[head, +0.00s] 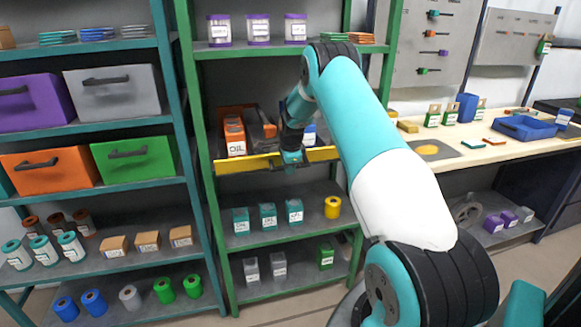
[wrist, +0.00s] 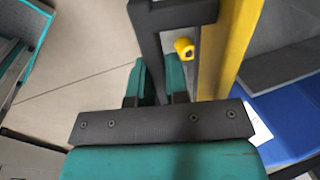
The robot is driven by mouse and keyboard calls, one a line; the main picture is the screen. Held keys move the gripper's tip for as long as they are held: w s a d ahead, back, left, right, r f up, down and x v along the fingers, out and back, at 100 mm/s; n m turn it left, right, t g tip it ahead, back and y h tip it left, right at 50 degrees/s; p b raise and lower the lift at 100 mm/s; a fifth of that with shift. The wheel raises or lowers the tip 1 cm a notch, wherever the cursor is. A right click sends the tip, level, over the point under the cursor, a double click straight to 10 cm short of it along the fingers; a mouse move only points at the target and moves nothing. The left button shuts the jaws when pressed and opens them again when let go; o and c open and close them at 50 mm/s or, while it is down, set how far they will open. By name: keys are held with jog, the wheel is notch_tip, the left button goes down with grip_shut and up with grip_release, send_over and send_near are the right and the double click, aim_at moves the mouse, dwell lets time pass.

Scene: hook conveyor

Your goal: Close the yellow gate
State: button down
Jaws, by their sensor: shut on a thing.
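The yellow gate (head: 248,164) is a long flat bar across the front of the green shelf's middle level. Its left end is near the left green post; its right part passes behind my arm. In the wrist view the gate (wrist: 226,45) runs along the right of my fingers, with a black handle (wrist: 172,14) beside it. My gripper (head: 291,157) is at the gate's middle, its teal fingers shut on the handle in the wrist view (wrist: 158,82). A small yellow knob (wrist: 184,47) shows by the handle. Whether the gate's right end touches the post is hidden.
Behind the gate are an orange bin (head: 233,116) and a box labelled OIL (head: 235,137). Teal boxes (head: 267,216) and a yellow roll (head: 332,207) stand below. A shelf with drawers (head: 134,153) is at left; a workbench (head: 480,157) is at right.

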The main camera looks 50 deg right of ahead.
jog(key=c, duration=1.1)
grip_release()
jog(key=shift+d, duration=0.1)
jog(key=b+v, duration=0.2)
jog(key=v, duration=1.5)
jog(key=shift+r, duration=0.25)
jog(key=shift+c, duration=0.5)
